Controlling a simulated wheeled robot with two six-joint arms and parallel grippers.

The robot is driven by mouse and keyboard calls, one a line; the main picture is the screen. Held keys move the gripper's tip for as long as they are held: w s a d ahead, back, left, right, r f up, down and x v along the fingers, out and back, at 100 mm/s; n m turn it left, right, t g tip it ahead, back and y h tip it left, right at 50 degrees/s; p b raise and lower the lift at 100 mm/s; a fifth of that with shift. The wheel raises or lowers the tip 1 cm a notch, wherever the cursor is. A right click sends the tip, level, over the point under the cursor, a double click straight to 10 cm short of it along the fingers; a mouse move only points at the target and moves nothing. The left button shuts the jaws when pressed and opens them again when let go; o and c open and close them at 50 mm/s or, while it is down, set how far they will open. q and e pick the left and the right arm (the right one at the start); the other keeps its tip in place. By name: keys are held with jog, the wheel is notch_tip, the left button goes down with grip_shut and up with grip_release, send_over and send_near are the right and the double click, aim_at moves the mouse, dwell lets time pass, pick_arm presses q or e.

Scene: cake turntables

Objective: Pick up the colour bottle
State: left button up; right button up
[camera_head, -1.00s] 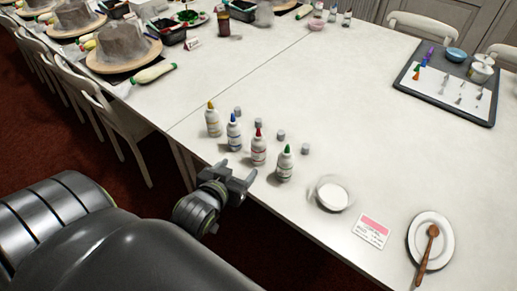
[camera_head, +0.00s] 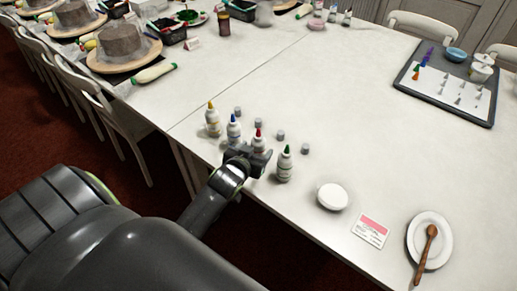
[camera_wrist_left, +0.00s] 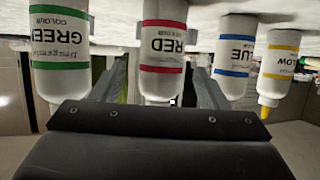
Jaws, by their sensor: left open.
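Four white colour bottles with coloured tips stand in a slanting row near the table edge in the head view: yellow (camera_head: 213,122), blue (camera_head: 233,131), red (camera_head: 259,139) and green (camera_head: 284,168). My left gripper (camera_head: 250,157) is at the red bottle and hides its lower part. In the left wrist view, which shows things upside down, the red bottle (camera_wrist_left: 163,50) stands between the two open fingers (camera_wrist_left: 162,75). Green (camera_wrist_left: 60,52) is left of the fingers; blue (camera_wrist_left: 234,55) and yellow (camera_wrist_left: 278,62) are right. I cannot tell whether the fingers touch the red bottle. My right gripper is not in view.
Several small grey caps (camera_head: 280,135) lie behind the bottles. A white round dish (camera_head: 332,196), a pink-and-white card (camera_head: 371,230) and a plate (camera_head: 443,259) with a wooden spoon are to the right. A tray (camera_head: 438,106) is at the back right. The table middle is clear.

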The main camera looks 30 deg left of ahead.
aim_at(261, 144)
pick_arm(q)
jog(key=shift+x, duration=2.5)
jog(key=shift+f, duration=0.1)
jog(key=c, duration=0.8)
